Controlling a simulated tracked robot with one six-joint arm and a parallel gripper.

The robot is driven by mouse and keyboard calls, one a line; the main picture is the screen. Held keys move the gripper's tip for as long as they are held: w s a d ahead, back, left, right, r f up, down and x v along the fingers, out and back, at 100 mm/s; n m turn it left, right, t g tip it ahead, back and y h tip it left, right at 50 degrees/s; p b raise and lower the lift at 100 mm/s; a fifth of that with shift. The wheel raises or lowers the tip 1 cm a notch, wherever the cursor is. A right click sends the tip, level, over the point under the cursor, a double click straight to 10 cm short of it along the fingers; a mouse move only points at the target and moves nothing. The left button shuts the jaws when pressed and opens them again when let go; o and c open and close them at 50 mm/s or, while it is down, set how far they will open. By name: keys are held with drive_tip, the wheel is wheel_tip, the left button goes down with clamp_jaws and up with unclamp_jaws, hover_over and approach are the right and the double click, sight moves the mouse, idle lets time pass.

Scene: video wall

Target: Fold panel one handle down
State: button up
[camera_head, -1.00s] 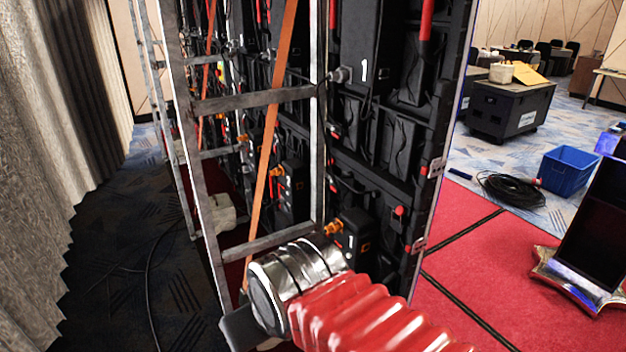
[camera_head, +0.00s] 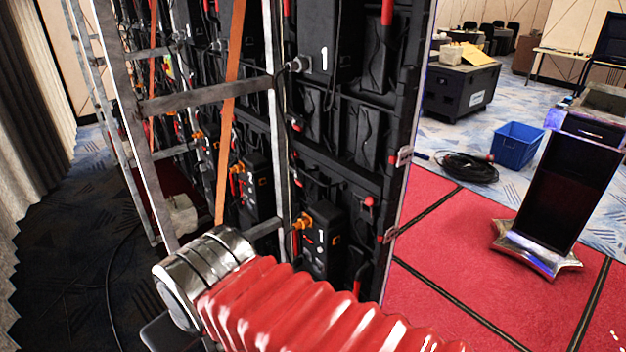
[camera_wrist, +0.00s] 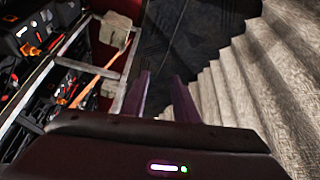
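Panel one (camera_head: 340,75), a black cabinet back marked with a white "1", stands in the middle of the head view. A red handle (camera_head: 387,13) hangs upright at its upper right; the frame's top edge cuts it off. A lower black box (camera_head: 322,238), also marked "1", has orange connectors. Which red part is the task's handle I cannot tell for sure. My gripper shows in the wrist view (camera_wrist: 162,82) with two fingers apart and nothing between them. It points at dark floor beside the curtain, away from the panel. In the head view my arm hides most of it.
A metal ladder-like frame (camera_head: 190,98) and an orange strap (camera_head: 229,110) stand left of panel one. A grey curtain (camera_head: 35,120) lines the left. Red floor (camera_head: 455,250) is open at the right, with a dark stand (camera_head: 565,195), blue bin (camera_head: 517,145) and coiled cable (camera_head: 468,168).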

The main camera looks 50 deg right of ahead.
drive_tip(key=w+d+t+h, duration=0.2)
drive_tip(key=w+d+h, duration=0.1)
drive_tip(key=w+d, duration=0.85)
drive_tip(key=n+t+h, duration=0.5)
drive_tip(key=t, duration=0.1)
approach(316, 181)
drive_tip(key=s+a, duration=0.1)
drive_tip(key=s, duration=0.1)
drive_tip(key=shift+w+a+r, duration=0.15)
drive_tip(key=shift+a+r, duration=0.05)
drive_tip(key=shift+r, duration=0.15)
drive_tip(key=shift+w, duration=0.1)
drive_tip(key=x, duration=1.3)
drive_tip(key=shift+w+d+f, duration=0.15)
drive_tip(key=shift+d+f, duration=0.05)
drive_tip(key=shift+d, duration=0.15)
drive_tip(key=shift+c, duration=0.2)
clamp_jaws()
